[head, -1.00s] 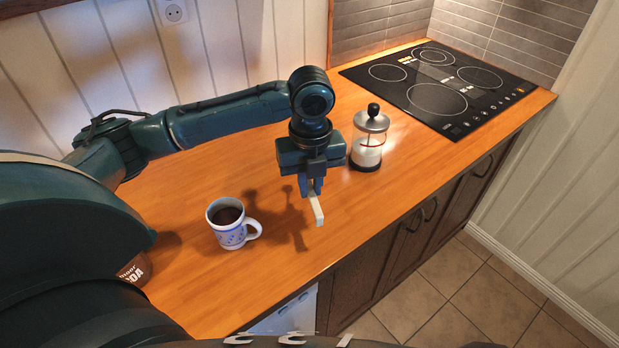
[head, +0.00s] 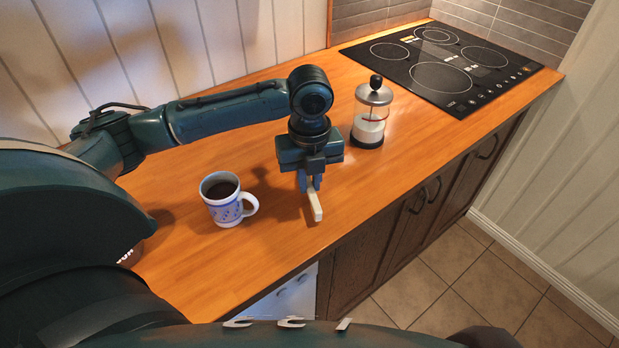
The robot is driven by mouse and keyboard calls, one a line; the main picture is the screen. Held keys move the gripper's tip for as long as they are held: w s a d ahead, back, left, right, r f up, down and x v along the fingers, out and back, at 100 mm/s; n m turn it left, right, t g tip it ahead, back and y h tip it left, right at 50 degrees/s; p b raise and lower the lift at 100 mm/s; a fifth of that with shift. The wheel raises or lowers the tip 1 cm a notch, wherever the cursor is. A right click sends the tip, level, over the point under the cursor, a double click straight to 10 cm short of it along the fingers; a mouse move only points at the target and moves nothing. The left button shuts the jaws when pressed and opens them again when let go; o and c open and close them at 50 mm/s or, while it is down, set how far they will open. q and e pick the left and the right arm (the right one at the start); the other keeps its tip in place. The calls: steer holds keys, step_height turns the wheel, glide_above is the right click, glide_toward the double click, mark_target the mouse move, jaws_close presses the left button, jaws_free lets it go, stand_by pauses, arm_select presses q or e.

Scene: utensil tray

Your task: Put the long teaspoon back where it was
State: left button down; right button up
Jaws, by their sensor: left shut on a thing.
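My left gripper (head: 309,182) points down over the wooden counter, to the right of the mug, and is shut on a pale, narrow piece. This piece seems to be the long teaspoon (head: 315,206); its pale end sticks out toward the counter's front edge. The spoon's bowl is not clear to see. Below the counter front, a light grey-white surface (head: 292,294) shows, perhaps an open drawer or tray. My right gripper is not in view.
A blue-and-white mug (head: 224,208) of dark drink stands left of the gripper. A French press (head: 370,128) stands behind it to the right. A black cooktop (head: 440,70) lies at the far right. Counter between is clear.

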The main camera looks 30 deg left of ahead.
mark_target(310, 185)
arm_select(q)
steer(key=shift+f, duration=0.25)
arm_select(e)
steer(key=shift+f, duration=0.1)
arm_select(q)
steer(key=shift+f, duration=0.35)
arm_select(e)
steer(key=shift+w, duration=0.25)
arm_select(q)
steer(key=c, duration=1.3)
jaws_free()
steer(key=shift+c, duration=0.2)
steer(key=shift+r, duration=0.35)
step_height(310, 185, up, 12)
steer(key=shift+r, duration=0.2)
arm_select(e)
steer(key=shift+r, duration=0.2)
